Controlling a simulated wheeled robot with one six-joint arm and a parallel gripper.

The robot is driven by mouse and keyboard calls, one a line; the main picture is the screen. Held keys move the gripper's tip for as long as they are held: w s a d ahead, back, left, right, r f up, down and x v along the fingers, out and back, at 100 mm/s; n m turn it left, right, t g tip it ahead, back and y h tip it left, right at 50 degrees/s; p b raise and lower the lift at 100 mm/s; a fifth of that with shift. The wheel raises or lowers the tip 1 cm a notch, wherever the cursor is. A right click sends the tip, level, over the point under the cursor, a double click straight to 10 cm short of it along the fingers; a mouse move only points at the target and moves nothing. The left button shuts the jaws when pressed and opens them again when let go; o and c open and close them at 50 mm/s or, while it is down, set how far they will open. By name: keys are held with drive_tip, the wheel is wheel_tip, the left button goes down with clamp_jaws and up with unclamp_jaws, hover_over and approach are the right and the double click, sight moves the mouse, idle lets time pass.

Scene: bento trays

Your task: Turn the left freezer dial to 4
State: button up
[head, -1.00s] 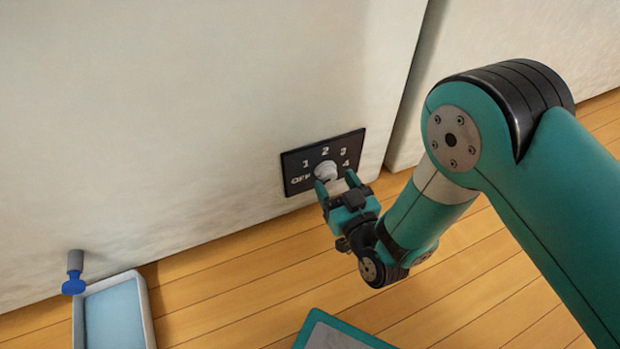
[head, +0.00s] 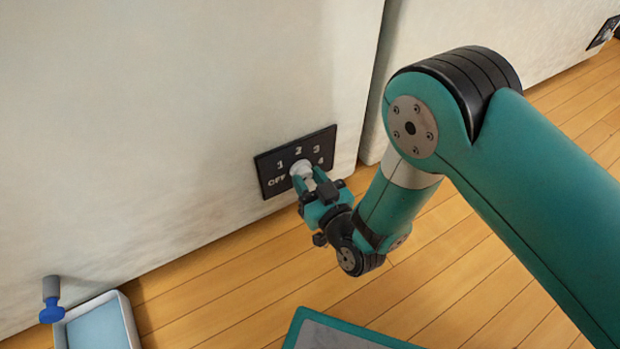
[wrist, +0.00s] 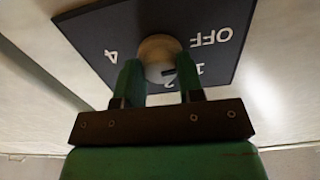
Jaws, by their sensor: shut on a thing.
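The left freezer dial (head: 300,168) is a pale round knob on a black panel (head: 265,172) marked OFF, 1, 2, 3 and 4, low on the white freezer front. My gripper (head: 310,179) is shut on the knob from below. In the wrist view the panel appears upside down, and the two green fingers (wrist: 159,72) press on either side of the knob (wrist: 158,48). A dark mark on the knob seems to point towards the 1, but I cannot read it surely. The 3 is hidden in the wrist view.
A second black panel (head: 603,33) is on the neighbouring white front at the far right. A blue-lined tray (head: 130,318) is on the floor at lower left, near a blue and grey knob-like fitting (head: 51,300). A teal-rimmed tray (head: 297,325) is at the bottom.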

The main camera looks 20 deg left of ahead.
drive_tip(key=m+p, duration=0.3)
drive_tip(key=m, duration=0.2)
drive_tip(key=shift+a+r+p, duration=0.1)
drive_tip(key=shift+r+p, duration=0.05)
drive_tip(key=shift+p, duration=0.25)
drive_tip(key=m+p, duration=0.4)
drive_tip(key=m, duration=0.1)
drive_tip(key=shift+s+m, duration=0.1)
drive_tip(key=shift+m, duration=0.3)
drive_tip(key=m+p, duration=0.4)
drive_tip(key=m, duration=0.1)
drive_tip(key=shift+r, duration=0.1)
drive_tip(key=m+p, duration=0.5)
drive_tip(key=shift+m+p, duration=0.3)
drive_tip(key=shift+m, duration=0.1)
drive_tip(key=m+p, duration=0.2)
drive_tip(key=m, duration=0.1)
drive_tip(key=shift+m, duration=0.3)
drive_tip(key=shift+m+p, duration=0.35)
drive_tip(key=shift+m, duration=1.65)
drive_tip(key=m+b, duration=0.2)
drive_tip(key=m, duration=0.1)
drive_tip(key=m+b, duration=0.1)
drive_tip(key=m, duration=0.1)
drive_tip(key=shift+f, duration=0.3)
drive_tip(key=shift+r+m+b, duration=0.15)
drive_tip(key=shift+m+b, duration=0.8)
drive_tip(key=shift+m, duration=1.55)
